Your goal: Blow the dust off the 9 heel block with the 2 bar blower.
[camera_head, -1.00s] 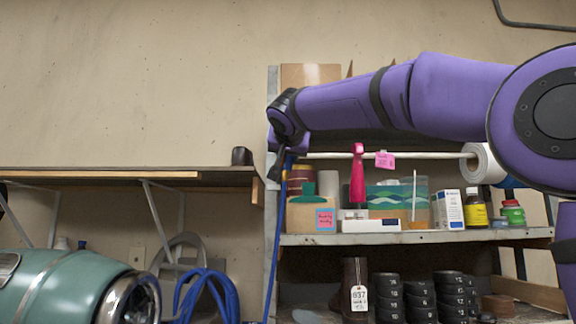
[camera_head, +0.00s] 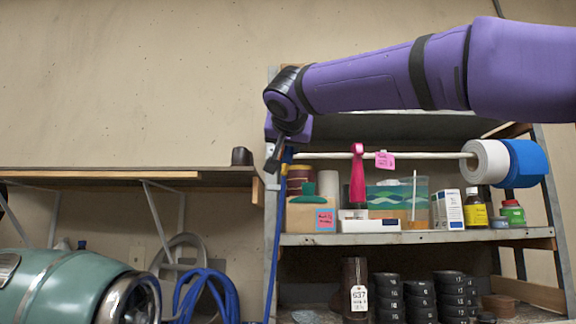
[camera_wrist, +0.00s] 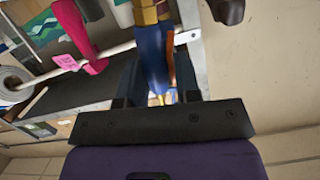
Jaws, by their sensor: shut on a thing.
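My gripper (camera_head: 277,157) is at the left front post of the shelf rack in the head view. In the wrist view its two dark fingers (camera_wrist: 157,68) are shut on a blue tool, apparently the blower (camera_wrist: 154,45), with a yellow-brown part at its far end. A blue hose (camera_head: 273,235) hangs down from it along the post. A single dark block (camera_head: 241,156) stands on the left wooden shelf; it also shows in the wrist view (camera_wrist: 228,9), to the right of the tool and apart from it. I cannot read a number on it.
Stacks of numbered black blocks (camera_head: 388,297) stand on the rack's lower shelf beside a brown tagged piece (camera_head: 354,275). A green machine (camera_head: 70,285) is at lower left. The left wooden shelf (camera_head: 120,174) is mostly bare.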

